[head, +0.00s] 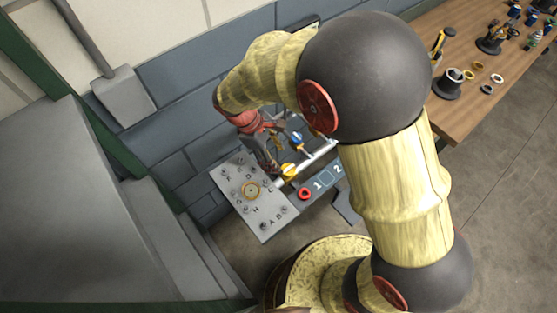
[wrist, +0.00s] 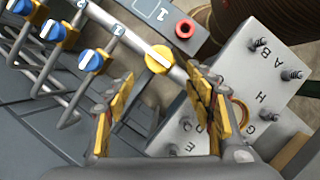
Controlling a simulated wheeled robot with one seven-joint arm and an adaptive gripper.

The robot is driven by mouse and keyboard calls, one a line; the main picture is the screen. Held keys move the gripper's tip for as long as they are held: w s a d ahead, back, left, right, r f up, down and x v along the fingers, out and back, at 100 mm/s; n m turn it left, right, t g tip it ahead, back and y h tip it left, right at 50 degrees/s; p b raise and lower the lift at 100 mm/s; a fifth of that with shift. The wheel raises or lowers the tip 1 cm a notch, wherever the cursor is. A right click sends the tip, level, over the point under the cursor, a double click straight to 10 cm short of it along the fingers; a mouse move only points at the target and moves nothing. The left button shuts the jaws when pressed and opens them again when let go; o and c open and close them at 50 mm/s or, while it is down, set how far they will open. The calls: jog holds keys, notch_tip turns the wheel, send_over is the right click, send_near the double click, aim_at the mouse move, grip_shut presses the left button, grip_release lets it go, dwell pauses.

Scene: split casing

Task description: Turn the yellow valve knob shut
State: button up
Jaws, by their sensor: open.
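The yellow valve knob (wrist: 159,59) sits on a pale pipe in the wrist view, with a white bar mark across its face. It also shows in the head view (head: 289,170), below and right of my gripper. My gripper (wrist: 160,110) is open, with a yellow-padded finger on each side and nothing between them. The knob lies beyond the fingertips, roughly midway between them in the picture. In the head view my gripper (head: 268,160) is close to the knob, partly hidden by my arm. I cannot tell the exact gap.
Several blue knobs (wrist: 89,60) sit on parallel pipes at the left. A grey lettered plate (head: 262,215) with studs is close by. A wooden table (head: 470,110) with small parts stands at the right.

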aim_at(287, 168)
jog(key=shift+n, duration=0.6)
jog(key=shift+d+b+x, duration=0.2)
jog(key=shift+b+x, duration=0.1)
jog(key=shift+x, duration=1.55)
jog(key=shift+d+b+x, duration=0.15)
jog(key=shift+b+x, duration=0.1)
jog(key=shift+x, duration=1.6)
jog(key=shift+r, duration=0.15)
jog(key=shift+c, duration=0.4)
jog(key=c, duration=1)
